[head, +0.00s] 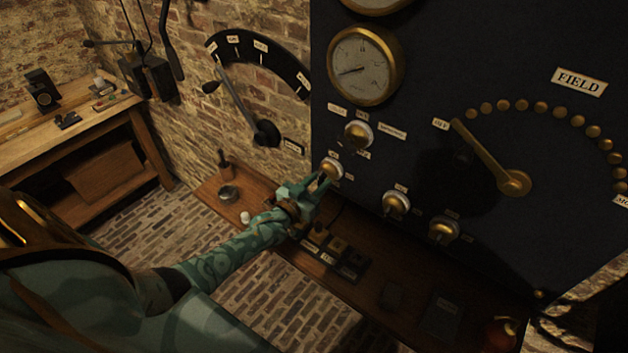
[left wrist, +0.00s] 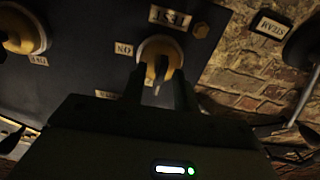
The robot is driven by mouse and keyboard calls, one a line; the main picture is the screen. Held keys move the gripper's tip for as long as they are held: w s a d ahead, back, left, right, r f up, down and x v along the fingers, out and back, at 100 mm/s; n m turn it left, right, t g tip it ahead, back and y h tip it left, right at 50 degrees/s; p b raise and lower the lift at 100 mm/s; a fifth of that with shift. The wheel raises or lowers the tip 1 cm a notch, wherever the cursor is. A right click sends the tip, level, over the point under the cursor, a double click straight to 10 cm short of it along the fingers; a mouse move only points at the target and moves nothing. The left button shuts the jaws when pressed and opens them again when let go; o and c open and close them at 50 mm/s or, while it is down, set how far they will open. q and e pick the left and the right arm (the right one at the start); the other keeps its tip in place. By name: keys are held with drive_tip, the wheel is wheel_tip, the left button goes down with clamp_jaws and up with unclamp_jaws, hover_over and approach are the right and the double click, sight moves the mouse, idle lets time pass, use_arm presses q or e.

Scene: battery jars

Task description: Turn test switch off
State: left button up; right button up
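The test switch (head: 331,168) is a round brass and white knob on the dark panel, at its lower left edge. In the left wrist view the test switch (left wrist: 160,50) shows upside down, with its TEST label (left wrist: 167,18) above it and an ON label (left wrist: 123,48) to its left. My left gripper (head: 322,183) is right at the switch. In the wrist view my left gripper's dark fingers (left wrist: 160,85) stand apart, with the switch's small lever between them. I cannot tell whether either finger touches it. My right gripper is not in view.
Other similar switches (head: 396,205) sit on the panel nearby. A large brass FIELD lever (head: 490,160) is to the right, and a round gauge (head: 363,67) is above. A wooden shelf (head: 410,265) with small dark boxes (head: 335,250) runs below. A wall lever (head: 240,105) is to the left.

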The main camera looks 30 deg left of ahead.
use_arm(q)
drive_tip(key=s+a, duration=0.1)
drive_tip(key=s, duration=1.5)
drive_tip(key=shift+s+a+p, duration=0.15)
drive_tip(key=shift+p, duration=0.25)
drive_tip(key=shift+f, duration=0.1)
drive_tip(key=s+f+m+g+y+b, duration=0.15)
drive_tip(key=s+f+g, duration=0.35)
drive_tip(key=f, duration=0.5)
drive_tip(key=s+f+g+b, duration=0.2)
drive_tip(key=s+f, duration=0.4)
drive_tip(key=f, duration=0.5)
drive_tip(key=s+f+g+b, duration=0.2)
drive_tip(key=s+f+g, duration=0.3)
drive_tip(key=f, duration=0.5)
drive_tip(key=s+d+f+g+b, duration=0.2)
drive_tip(key=s+d+f+b, duration=0.2)
drive_tip(key=s+f, duration=0.5)
drive_tip(key=s+d+f+m+g+b, duration=0.1)
drive_tip(key=s+d+f+g+b, duration=0.2)
drive_tip(key=s+f, duration=0.7)
drive_tip(key=d+b, duration=0.2)
drive_tip(key=b, duration=0.2)
drive_tip(key=shift+s+d+f, duration=0.2)
drive_tip(key=shift+s+f, duration=0.1)
drive_tip(key=shift+s, duration=0.05)
